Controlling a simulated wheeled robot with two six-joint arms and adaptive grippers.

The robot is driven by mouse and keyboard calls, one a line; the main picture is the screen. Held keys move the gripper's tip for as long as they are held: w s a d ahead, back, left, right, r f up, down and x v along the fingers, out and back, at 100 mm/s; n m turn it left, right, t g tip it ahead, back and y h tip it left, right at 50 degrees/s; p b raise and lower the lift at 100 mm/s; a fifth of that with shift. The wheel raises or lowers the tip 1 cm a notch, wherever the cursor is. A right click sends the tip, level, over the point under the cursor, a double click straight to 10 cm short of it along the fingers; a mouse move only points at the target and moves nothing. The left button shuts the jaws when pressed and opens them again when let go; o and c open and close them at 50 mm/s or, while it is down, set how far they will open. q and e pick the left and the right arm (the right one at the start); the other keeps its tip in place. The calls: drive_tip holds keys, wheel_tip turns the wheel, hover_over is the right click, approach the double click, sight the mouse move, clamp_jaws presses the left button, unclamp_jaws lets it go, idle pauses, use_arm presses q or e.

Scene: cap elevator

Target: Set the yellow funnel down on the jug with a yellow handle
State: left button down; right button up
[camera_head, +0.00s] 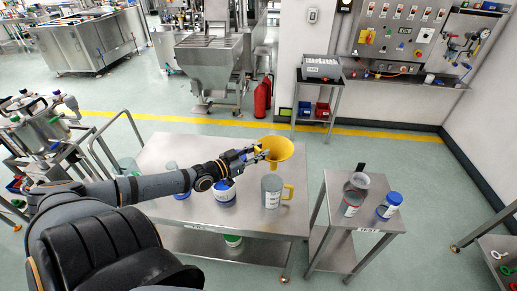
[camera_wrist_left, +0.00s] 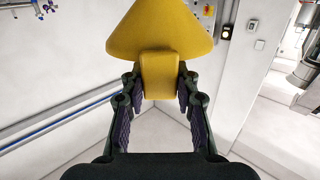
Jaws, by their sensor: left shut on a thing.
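The yellow funnel (camera_head: 278,149) is held by my left gripper (camera_head: 257,154), above and slightly behind the jug. In the left wrist view the funnel (camera_wrist_left: 160,32) shows its cone, and its yellow tab (camera_wrist_left: 160,76) is between the two fingers of my left gripper (camera_wrist_left: 159,88). The jug with a yellow handle (camera_head: 271,191) stands upright on the metal table (camera_head: 170,150), handle to the right. The funnel is apart from the jug. My right gripper is not in view.
A blue-banded tub (camera_head: 224,194) stands left of the jug, partly behind my left arm. A small side table (camera_head: 372,220) at the right holds a grey container with a clear top (camera_head: 353,196) and a blue-capped jar (camera_head: 389,206). The table's back left is clear.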

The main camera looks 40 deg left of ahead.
use_arm(q)
drive_tip(key=shift+r, duration=0.1)
drive_tip(key=shift+f, duration=0.25)
wheel_tip(320, 180, down, 6)
drive_tip(key=b, duration=0.5)
drive_tip(key=shift+f+b, duration=0.25)
drive_tip(key=shift+b, duration=0.15)
drive_tip(key=shift+p, duration=0.3)
idle(0.9)
drive_tip(key=shift+f+b, duration=1.9)
drive_tip(key=shift+f, duration=0.15)
idle(0.7)
drive_tip(key=shift+f+b, duration=2)
drive_tip(key=shift+f, duration=0.15)
drive_tip(key=shift+f+b, duration=0.35)
drive_tip(key=shift+b, duration=0.05)
drive_tip(key=shift+r, duration=0.15)
